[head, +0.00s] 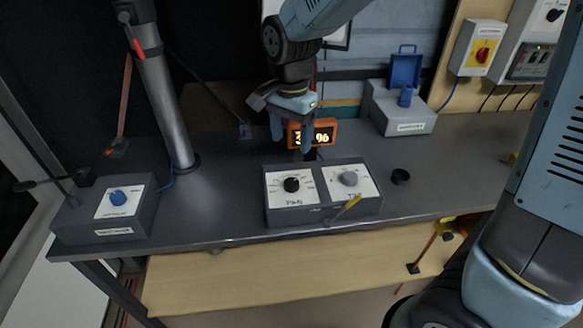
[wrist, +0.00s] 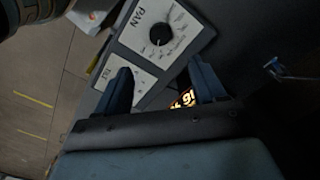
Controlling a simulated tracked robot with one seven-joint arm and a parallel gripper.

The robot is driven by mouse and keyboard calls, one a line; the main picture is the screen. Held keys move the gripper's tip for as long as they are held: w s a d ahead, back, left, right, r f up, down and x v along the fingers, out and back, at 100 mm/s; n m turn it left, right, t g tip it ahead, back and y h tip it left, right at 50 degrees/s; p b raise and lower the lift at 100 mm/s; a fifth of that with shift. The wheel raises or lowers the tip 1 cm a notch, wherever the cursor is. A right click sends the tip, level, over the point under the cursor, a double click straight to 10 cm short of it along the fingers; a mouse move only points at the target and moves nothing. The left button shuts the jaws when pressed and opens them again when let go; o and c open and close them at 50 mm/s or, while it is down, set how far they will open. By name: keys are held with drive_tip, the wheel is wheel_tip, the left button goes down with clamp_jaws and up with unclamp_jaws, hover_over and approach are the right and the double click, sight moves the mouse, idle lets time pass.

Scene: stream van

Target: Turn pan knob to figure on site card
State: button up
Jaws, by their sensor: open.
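The pan knob (head: 291,185) is a black round knob on the left white panel of a grey two-panel control box (head: 324,213) at the middle of the bench. In the wrist view the pan knob (wrist: 160,36) sits on a dial lettered PAN with a printed scale. My gripper (head: 292,145) hangs open and empty above and behind the box, apart from the knob. In the wrist view my gripper's two fingers (wrist: 163,80) are spread, with the knob beyond them. A pale framed sheet on the back wall is mostly hidden by my arm; I cannot tell whether it is the site card.
A grey tilt knob (head: 348,177) is on the right panel. An orange lit display (head: 322,132) stands behind the box, its digits partly covered by my finger. A blue-knobbed box (head: 118,198) and metal post (head: 163,95) stand left.

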sight(291, 182)
wheel_tip(291, 182, down, 13)
drive_tip(key=shift+f, duration=0.2)
idle(0.4)
drive_tip(key=shift+c, duration=0.5)
drive_tip(key=c, duration=1)
drive_tip(key=shift+o, duration=0.2)
